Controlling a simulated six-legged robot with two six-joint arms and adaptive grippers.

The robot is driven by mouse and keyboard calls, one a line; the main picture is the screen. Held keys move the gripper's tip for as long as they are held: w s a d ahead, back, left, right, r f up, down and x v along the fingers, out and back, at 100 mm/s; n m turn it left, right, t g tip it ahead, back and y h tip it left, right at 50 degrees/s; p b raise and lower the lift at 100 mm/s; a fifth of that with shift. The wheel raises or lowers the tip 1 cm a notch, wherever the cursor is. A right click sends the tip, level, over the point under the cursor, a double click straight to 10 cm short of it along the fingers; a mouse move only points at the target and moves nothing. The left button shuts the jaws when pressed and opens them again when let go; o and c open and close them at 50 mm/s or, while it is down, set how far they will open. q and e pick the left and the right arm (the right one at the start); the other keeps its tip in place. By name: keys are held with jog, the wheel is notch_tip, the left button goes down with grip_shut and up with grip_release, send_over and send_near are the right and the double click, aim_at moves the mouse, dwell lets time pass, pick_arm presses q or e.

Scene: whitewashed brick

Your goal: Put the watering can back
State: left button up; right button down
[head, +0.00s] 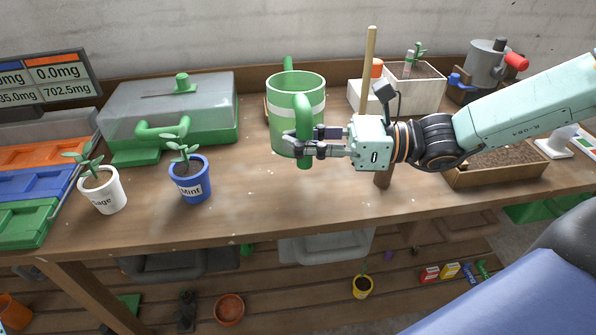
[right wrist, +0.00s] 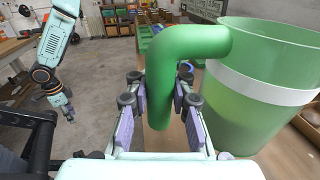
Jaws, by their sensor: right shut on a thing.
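The watering can (head: 284,122) is green with a white band and stands upright near the middle of the workbench (head: 255,200). My right gripper (head: 303,145) is shut on its handle, which faces toward me. In the right wrist view the handle (right wrist: 180,45) runs down between the fingers, and the can body (right wrist: 245,110) is to the right. I cannot tell whether the can's base touches the bench. My left gripper (right wrist: 64,106) shows small at the left of the right wrist view, away from the can; its jaws are too small to read.
A clear-lidded green propagator (head: 175,110) stands left of the can. Mint (head: 190,185) and Sage (head: 102,192) pots stand at the front left. A white planter (head: 412,90), a soil tray (head: 490,170) and a grey grinder-like device (head: 487,65) are at right. The front middle is clear.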

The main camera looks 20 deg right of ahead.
jog(key=shift+f, duration=0.1)
jog(key=shift+w+a+f+n, duration=0.1)
jog(key=shift+w+f+n, duration=0.05)
jog(key=shift+n, duration=0.15)
jog(key=f+b, duration=0.1)
jog(key=f, duration=0.2)
jog(key=f+b, duration=0.2)
jog(key=f, duration=0.1)
jog(key=f+b, duration=0.2)
jog(key=f, duration=0.1)
jog(key=shift+a+f, duration=0.4)
jog(key=shift+d+f, duration=0.1)
jog(key=shift+d, duration=0.15)
jog(key=shift+a+f, duration=0.1)
jog(key=shift+a, duration=0.05)
jog(key=c, duration=1.7)
grip_release()
jog(key=o, duration=0.5)
jog(key=shift+o, duration=0.2)
